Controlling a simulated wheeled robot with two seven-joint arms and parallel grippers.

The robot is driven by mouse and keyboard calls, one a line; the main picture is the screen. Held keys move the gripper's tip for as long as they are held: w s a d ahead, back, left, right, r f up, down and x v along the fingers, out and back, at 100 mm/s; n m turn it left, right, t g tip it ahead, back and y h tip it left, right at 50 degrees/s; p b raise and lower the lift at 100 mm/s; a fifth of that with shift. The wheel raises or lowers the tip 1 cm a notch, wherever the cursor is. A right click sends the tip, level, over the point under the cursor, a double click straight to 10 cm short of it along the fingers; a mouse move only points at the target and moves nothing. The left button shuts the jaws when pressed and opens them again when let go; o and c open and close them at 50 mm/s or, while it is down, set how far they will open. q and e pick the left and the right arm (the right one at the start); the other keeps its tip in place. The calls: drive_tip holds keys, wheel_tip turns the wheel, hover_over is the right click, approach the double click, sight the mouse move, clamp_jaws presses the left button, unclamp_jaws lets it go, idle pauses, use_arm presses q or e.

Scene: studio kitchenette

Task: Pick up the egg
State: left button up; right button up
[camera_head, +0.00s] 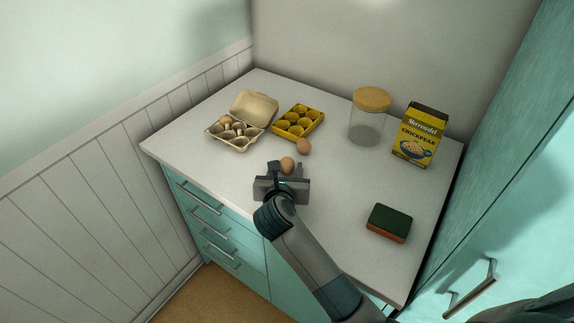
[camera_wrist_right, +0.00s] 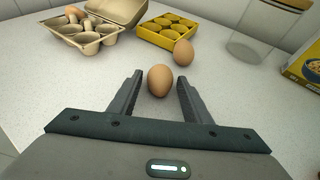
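A brown egg (camera_head: 287,164) lies on the white counter, just ahead of my right gripper (camera_head: 287,171). In the right wrist view this egg (camera_wrist_right: 160,80) sits between the tips of the two open fingers (camera_wrist_right: 159,88), with a gap on each side. A second brown egg (camera_head: 304,146) lies a little farther back and to the right, clear of the fingers; it also shows in the right wrist view (camera_wrist_right: 184,52). A third egg (camera_head: 226,121) sits in the beige carton (camera_head: 238,143). My left gripper is not in view.
A yellow egg tray (camera_head: 298,137) stands behind the loose eggs. A glass jar with a wooden lid (camera_head: 367,124) and a chickpea box (camera_head: 419,136) stand at the back right. A sponge (camera_head: 389,223) lies at the front right. The counter between gripper and sponge is clear.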

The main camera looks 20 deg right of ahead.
sight(286, 168)
drive_tip(key=c, duration=0.8)
drive_tip(key=shift+r, duration=0.1)
drive_tip(key=shift+r+p, duration=0.8)
drive_tip(key=shift+p, duration=0.05)
wheel_tip(286, 168, up, 3)
drive_tip(key=p, duration=0.3)
drive_tip(key=shift+r, duration=0.15)
drive_tip(key=s+r+p, duration=0.2)
drive_tip(key=s, duration=0.2)
drive_tip(key=s+a+r+p, duration=0.1)
drive_tip(key=s+r+p, duration=0.1)
drive_tip(key=s, duration=0.1)
drive_tip(key=s+r+p, duration=0.2)
drive_tip(key=s+p, duration=0.1)
drive_tip(key=s, duration=0.1)
drive_tip(key=shift+s+a, duration=0.2)
drive_tip(key=shift+s, duration=0.1)
